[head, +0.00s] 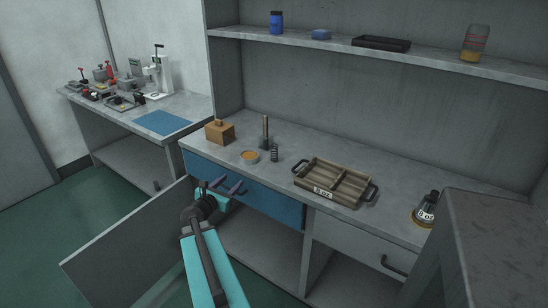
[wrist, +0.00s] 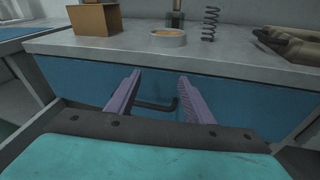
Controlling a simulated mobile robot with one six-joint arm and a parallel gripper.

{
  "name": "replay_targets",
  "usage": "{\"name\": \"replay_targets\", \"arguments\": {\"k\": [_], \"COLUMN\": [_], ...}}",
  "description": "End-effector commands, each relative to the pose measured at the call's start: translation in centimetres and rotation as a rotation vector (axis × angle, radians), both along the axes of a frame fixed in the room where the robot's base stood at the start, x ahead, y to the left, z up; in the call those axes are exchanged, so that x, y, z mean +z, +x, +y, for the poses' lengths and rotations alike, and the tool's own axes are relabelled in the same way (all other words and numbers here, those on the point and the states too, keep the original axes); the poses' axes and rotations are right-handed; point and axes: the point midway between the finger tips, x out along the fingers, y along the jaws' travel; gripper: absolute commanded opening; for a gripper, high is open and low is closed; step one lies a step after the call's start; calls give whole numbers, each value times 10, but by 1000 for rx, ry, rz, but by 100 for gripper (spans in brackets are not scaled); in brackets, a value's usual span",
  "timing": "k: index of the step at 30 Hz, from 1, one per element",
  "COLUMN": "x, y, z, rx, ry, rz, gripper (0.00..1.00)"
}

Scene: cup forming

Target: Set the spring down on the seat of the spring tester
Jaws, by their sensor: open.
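The spring (head: 274,153) is a dark coil standing upright on the grey counter, right of a small round dish. It also shows in the wrist view (wrist: 210,24), at the top right. My gripper (head: 228,188) is open and empty, in front of the blue drawer and below the counter top. In the wrist view its two purple fingers (wrist: 160,76) are spread, with the drawer handle beyond them. A white upright device with a lever (head: 158,76) stands on the far-left table and may be the spring tester; its seat is too small to make out.
An open cabinet door (head: 125,245) juts out at left. A blue mat (head: 161,123) lies clear.

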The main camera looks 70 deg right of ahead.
Motion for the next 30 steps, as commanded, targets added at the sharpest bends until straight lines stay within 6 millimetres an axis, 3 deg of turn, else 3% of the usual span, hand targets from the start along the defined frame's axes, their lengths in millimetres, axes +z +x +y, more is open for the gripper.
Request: {"name": "replay_targets", "arguments": {"k": [6, 18, 30], "x": [46, 76, 82], "y": [-22, -91, -101], "z": [-35, -75, -80], "rx": [13, -98, -113], "ry": [-114, -156, -163], "rz": [158, 146, 146], "gripper": [48, 48, 48]}}
